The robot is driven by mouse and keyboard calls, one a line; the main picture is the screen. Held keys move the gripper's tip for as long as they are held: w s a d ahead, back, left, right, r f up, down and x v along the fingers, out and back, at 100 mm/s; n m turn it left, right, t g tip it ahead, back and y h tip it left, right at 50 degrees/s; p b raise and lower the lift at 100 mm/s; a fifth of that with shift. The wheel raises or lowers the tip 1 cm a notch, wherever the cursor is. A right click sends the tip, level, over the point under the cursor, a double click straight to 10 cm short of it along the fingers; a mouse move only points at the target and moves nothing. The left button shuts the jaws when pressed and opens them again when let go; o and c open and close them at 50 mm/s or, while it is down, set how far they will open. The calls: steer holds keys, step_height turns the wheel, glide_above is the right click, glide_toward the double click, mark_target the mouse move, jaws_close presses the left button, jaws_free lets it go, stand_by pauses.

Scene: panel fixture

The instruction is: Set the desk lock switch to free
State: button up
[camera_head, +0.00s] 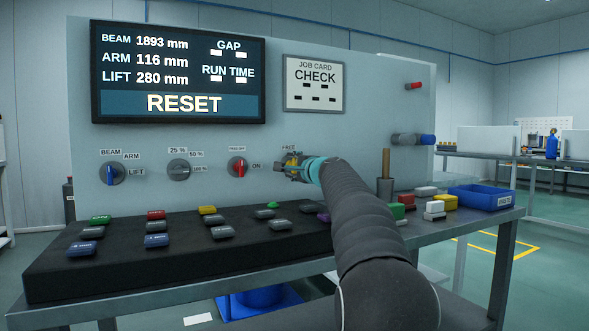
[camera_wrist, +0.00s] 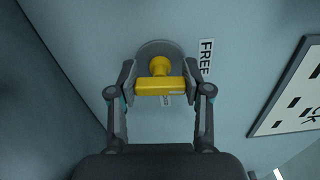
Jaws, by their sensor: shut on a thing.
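The lock switch is a yellow bar handle (camera_wrist: 160,87) on a round grey base (camera_wrist: 158,52) on the panel. My gripper (camera_wrist: 160,82) has one finger at each end of the bar and is shut on it. In the wrist view the bar lies level across the picture, with a pale mark near its right end. The FREE label (camera_wrist: 206,58) is to the right of the base; a second label (camera_wrist: 165,101) is mostly hidden behind the bar. In the head view my gripper (camera_head: 292,167) covers most of the switch, just below the FREE label (camera_head: 288,147).
Left of my gripper are a red knob (camera_head: 239,168), a grey knob (camera_head: 179,169) and a blue knob (camera_head: 112,173). Several push buttons stand on the black console (camera_head: 190,255) below. A screen (camera_head: 178,75) reads RESET; the job card (camera_head: 314,84) reads CHECK.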

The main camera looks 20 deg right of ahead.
steer(key=shift+f+n, duration=0.1)
steer(key=shift+n, duration=0.5)
steer(key=o, duration=1.2)
steer(key=shift+s, duration=0.1)
steer(key=s, duration=1.1)
steer(key=shift+s+d, duration=0.2)
steer(key=shift+s, duration=0.2)
